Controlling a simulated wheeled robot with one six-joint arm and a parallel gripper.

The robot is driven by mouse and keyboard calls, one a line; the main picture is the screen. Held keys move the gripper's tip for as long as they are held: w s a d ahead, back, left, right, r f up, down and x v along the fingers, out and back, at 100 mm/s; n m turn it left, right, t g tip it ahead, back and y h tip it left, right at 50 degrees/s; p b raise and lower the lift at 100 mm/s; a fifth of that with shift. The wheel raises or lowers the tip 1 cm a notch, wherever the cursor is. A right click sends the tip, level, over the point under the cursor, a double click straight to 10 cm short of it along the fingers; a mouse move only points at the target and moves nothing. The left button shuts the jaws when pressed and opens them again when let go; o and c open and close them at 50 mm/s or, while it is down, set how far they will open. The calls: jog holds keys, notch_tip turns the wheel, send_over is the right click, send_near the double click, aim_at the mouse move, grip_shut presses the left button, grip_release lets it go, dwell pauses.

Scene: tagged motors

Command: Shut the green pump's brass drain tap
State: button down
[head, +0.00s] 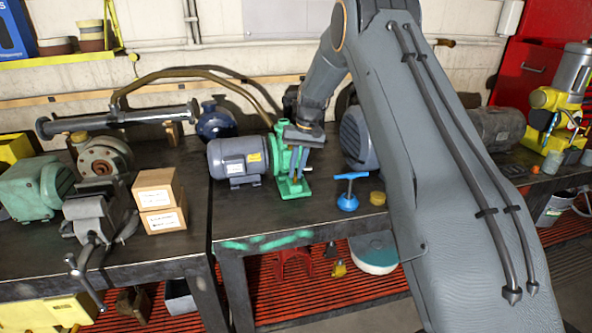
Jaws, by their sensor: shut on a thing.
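The green pump (280,160) stands on the dark workbench, joined to a grey motor (236,158) on its left. My gripper (301,146) points down at the pump's right side, right up against it in this view. Its jaws are closed at the spot where the brass drain tap would sit. The tap itself is hidden by the jaws, so I cannot see its handle or which way it is turned.
A blue T-handled tool (348,195) and a small brass-coloured cylinder (377,198) stand right of the pump. Two cardboard boxes (160,200) and a vise (100,215) are left. A blue-grey motor (355,138) stands behind my arm. The bench front (265,220) is clear.

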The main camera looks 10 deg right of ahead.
jog(key=m+b, duration=0.1)
jog(key=m, duration=0.2)
jog(key=shift+s+m+t, duration=0.1)
jog(key=shift+m+t, duration=0.2)
jog(key=shift+m, duration=0.1)
jog(key=m+b, duration=0.1)
jog(key=m, duration=0.3)
jog(key=shift+s+m+t+h, duration=0.1)
jog(key=shift+m+t+h, duration=0.2)
jog(key=shift+t, duration=0.1)
jog(key=m+h, duration=0.1)
jog(key=m, duration=0.4)
jog(key=shift+s+a+t, duration=0.1)
jog(key=shift+t, duration=0.2)
jog(key=shift+r+m+h+b, duration=0.1)
jog(key=shift+m+h+b, duration=0.25)
jog(key=shift+m, duration=1.45)
jog(key=c, duration=1.8)
grip_release()
jog(key=shift+a, duration=0.1)
jog(key=shift+s, duration=0.1)
